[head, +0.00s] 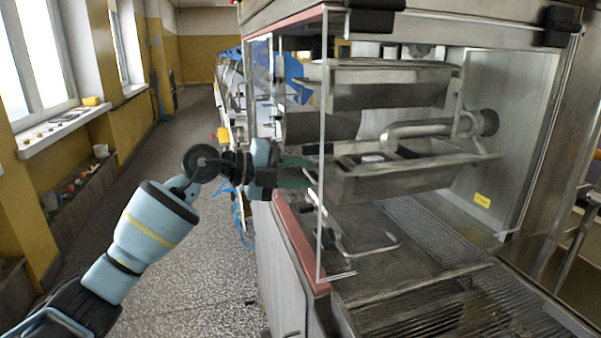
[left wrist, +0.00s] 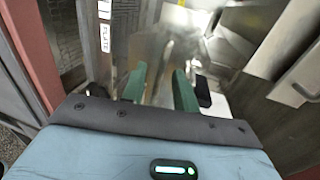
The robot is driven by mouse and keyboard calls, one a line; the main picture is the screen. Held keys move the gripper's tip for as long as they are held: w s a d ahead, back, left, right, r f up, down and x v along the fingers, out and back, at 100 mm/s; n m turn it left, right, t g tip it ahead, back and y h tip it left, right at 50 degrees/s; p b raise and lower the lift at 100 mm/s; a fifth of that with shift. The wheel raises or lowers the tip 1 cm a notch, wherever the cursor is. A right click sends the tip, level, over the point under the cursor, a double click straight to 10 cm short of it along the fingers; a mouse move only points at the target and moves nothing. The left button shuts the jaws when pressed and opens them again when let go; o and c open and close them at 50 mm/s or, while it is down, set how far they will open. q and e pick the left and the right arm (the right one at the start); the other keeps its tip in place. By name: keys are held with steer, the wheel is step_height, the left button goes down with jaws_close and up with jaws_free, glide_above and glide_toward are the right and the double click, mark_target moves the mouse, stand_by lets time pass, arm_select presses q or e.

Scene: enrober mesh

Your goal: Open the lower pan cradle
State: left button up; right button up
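The lower pan cradle (head: 390,186) is a grey metal trough with divided bays, mounted inside the machine below a similar upper trough (head: 390,92). A small white item (head: 372,158) shows inside it. My left gripper (head: 300,171) is at the machine's left side, close to the cradle's left end and level with it. Its two green fingers are apart in the left wrist view (left wrist: 159,80), with nothing seen held between them. The clear panel edge overlaps the fingertips in the head view, so I cannot tell whether they touch anything. My right gripper is not in view.
A clear upright panel (head: 322,130) edges the machine's opening. A bent metal rod (head: 365,250) hangs below the cradle, above the wire mesh (head: 420,240). A thick curved pipe (head: 425,130) runs behind the cradle. The floor aisle (head: 190,140) at left is clear.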

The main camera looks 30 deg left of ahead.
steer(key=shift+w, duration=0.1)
arm_select(q)
jaws_close()
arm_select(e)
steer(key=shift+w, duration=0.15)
